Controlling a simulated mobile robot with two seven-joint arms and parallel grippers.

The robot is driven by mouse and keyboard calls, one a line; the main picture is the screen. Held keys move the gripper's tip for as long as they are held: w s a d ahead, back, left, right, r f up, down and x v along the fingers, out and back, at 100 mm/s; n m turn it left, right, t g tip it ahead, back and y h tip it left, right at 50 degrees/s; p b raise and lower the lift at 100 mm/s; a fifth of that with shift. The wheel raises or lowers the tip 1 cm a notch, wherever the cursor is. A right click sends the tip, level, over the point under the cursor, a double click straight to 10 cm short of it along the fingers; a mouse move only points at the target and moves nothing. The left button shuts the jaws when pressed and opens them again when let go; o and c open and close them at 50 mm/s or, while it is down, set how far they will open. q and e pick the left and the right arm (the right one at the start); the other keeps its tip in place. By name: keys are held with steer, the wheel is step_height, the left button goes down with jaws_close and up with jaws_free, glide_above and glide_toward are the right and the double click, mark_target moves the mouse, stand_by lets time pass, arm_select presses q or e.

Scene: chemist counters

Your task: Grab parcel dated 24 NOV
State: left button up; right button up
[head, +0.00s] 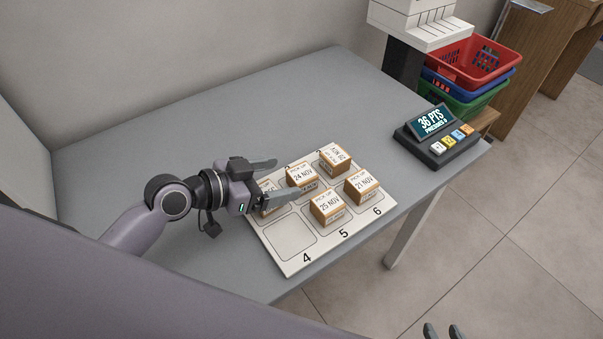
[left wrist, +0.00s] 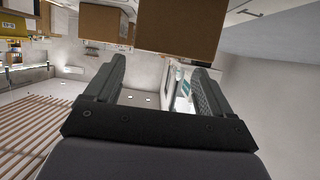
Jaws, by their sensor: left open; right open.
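The parcel labelled 24 NOV (head: 302,177) is a small brown box with a white label, standing in the back row of a numbered mat (head: 292,240). My left gripper (head: 285,177) is open, its fingers pointing right towards this parcel, just left of it and apparently not closed around anything. My right gripper (head: 441,330) shows only as two parted fingertips at the bottom edge, open and empty, away from the table.
Parcels 25 NOV (head: 327,209) and 21 NOV (head: 362,187) stand in front. Another parcel (head: 335,159) stands back right; one (head: 268,200) is partly hidden by my left gripper. Space 4 is empty. A points display (head: 436,137) and stacked baskets (head: 475,62) are at right.

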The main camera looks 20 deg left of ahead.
mark_target(299, 174)
arm_select(q)
steer(key=shift+a+f+x, duration=0.15)
steer(key=shift+x, duration=1.25)
steer(key=shift+a+f+x, duration=0.1)
steer(key=shift+a+x, duration=0.05)
steer(key=shift+x, duration=1.25)
steer(key=shift+w, duration=0.1)
steer(key=c, duration=1.1)
